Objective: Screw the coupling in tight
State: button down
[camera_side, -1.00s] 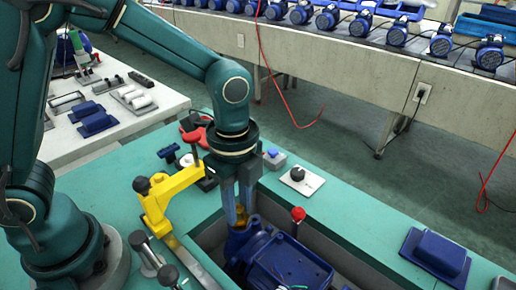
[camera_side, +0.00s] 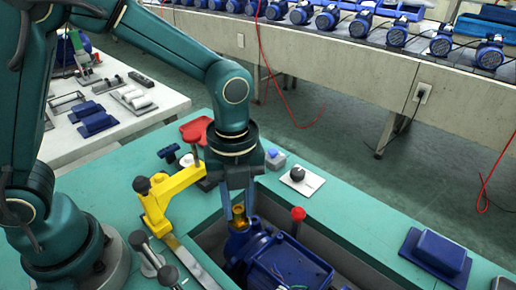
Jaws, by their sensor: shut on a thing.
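The coupling (camera_side: 238,212) is a small brass-coloured piece at the top of the blue pump (camera_side: 272,258). The pump rests in a recess in the green bench.
A yellow clamp arm (camera_side: 168,190) stands just left of my gripper. A red-knobbed lever (camera_side: 298,214) rises to the right of the pump. A black knob (camera_side: 297,174) on a white plate and a blue block (camera_side: 435,252) are on the bench. The bench between them is clear.

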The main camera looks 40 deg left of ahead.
jog(key=m, duration=0.7)
jog(key=c, duration=0.9)
grip_release()
jog(key=shift+r, duration=2.25)
